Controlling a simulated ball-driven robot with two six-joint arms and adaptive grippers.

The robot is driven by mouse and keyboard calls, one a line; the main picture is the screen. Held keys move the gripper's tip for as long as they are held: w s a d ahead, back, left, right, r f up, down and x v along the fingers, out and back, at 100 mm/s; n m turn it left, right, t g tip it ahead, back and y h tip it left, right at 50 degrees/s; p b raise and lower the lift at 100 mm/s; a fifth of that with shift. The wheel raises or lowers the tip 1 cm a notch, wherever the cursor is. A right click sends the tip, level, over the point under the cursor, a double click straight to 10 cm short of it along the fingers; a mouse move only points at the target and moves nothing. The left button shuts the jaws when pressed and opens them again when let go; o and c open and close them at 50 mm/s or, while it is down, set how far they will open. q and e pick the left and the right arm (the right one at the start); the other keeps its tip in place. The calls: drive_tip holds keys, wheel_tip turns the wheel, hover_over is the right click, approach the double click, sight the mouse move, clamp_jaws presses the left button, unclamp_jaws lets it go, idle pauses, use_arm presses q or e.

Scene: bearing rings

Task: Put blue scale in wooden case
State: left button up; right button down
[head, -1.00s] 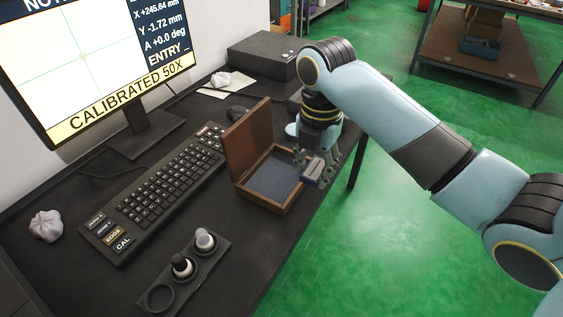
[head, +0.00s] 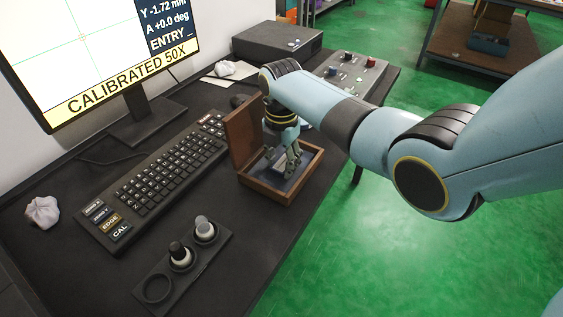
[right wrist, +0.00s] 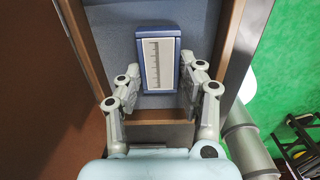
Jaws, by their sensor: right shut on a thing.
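The blue scale (right wrist: 158,60) is a small block with a blue frame and a pale face with graduation marks. My right gripper (right wrist: 168,82) is shut on it and points down into the wooden case (head: 262,197). In the head view my right gripper (head: 285,160) and the scale are over the case's blue-grey floor, inside its walls. The case lid stands open at the left. In the right wrist view the case rim (right wrist: 160,133) surrounds the scale. I cannot tell if the scale touches the floor. My left gripper is not in view.
A keyboard (head: 155,180) lies left of the case, with a monitor (head: 100,55) behind it. A black holder (head: 155,291) with two knobbed pieces stands in front. A control box (head: 345,72) is at the back right. The desk's right edge is close to the case.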

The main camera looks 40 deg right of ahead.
sight(282, 165)
drive_tip(key=c, duration=0.8)
unclamp_jaws()
drive_tip(key=shift+f, duration=0.1)
wheel_tip(282, 165, up, 12)
drive_tip(key=shift+r+p, duration=0.2)
drive_tip(key=shift+p, duration=0.8)
